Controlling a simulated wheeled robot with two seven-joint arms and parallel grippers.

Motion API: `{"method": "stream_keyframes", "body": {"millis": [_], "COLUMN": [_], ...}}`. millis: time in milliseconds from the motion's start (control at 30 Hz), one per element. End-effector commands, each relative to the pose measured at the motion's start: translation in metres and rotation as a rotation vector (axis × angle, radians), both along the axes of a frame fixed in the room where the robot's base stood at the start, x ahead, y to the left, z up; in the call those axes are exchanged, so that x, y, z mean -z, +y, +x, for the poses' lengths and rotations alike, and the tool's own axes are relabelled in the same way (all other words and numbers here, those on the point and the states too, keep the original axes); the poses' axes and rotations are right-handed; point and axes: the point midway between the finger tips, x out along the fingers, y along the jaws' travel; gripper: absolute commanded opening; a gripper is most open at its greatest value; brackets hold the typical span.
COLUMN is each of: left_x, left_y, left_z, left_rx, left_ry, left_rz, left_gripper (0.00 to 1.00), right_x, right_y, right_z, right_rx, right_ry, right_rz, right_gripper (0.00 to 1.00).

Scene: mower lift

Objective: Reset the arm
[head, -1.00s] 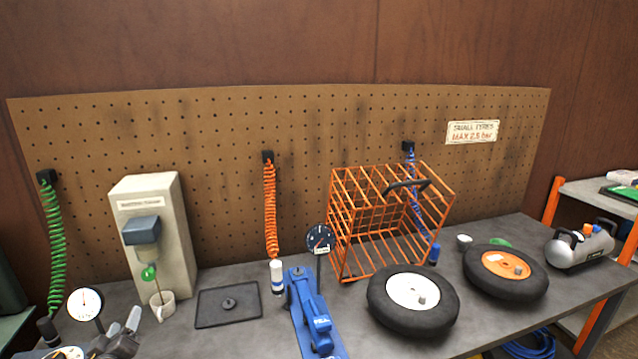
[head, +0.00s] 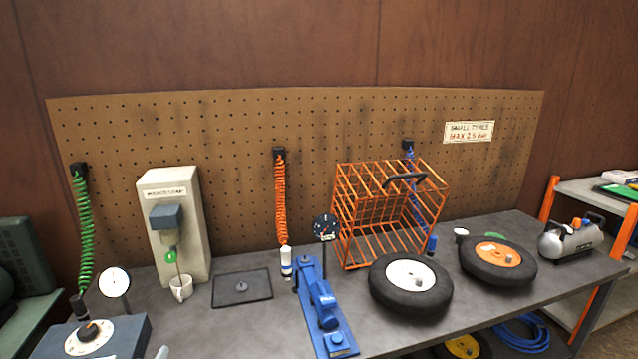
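Only a small light grey tip (head: 162,352), which looks like the end of one of my grippers, shows at the bottom edge in the head view. It is beside the dark box with a dial (head: 100,338) at the front left of the bench. The rest of that gripper is out of frame, so its opening is hidden. My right gripper is not in view. No object is seen held.
The grey bench (head: 225,325) carries a dispenser (head: 175,225), white cup (head: 181,288), black tray (head: 242,288), blue tool with gauge (head: 322,305), orange cage (head: 388,215), two wheels (head: 411,285) and compressor (head: 570,240). Coiled hoses (head: 281,200) hang on the pegboard. Bare bench lies front left of centre.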

Motion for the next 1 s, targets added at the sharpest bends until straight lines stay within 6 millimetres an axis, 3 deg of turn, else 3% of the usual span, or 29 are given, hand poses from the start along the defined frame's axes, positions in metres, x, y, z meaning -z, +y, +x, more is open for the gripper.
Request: {"method": "stream_keyframes", "body": {"millis": [167, 400, 600, 900, 933, 1000], "left_x": [0.037, 0.082, 0.099, 0.103, 0.103, 0.121], "left_y": [-0.039, -0.099, -0.136, -0.172, -0.175, -0.175], "left_z": [-0.043, -0.129, -0.195, -0.277, -0.285, -0.279], "left_rx": [0.09, 0.282, 0.441, 0.649, 0.669, 0.67], "left_ry": [0.215, 0.553, 0.767, 0.99, 1.01, 1.019], "left_rz": [0.07, 0.176, 0.234, 0.283, 0.287, 0.286], "left_gripper": [0.56, 0.56, 0.56, 0.56, 0.56, 0.56], "right_x": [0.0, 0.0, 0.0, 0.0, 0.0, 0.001], "right_y": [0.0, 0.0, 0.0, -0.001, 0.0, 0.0], "right_z": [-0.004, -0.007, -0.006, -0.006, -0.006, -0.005], "right_rx": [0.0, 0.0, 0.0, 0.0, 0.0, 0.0], "right_ry": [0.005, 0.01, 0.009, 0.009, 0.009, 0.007], "right_rz": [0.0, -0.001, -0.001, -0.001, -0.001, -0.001], "right_gripper": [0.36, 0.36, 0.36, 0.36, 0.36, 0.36]}}
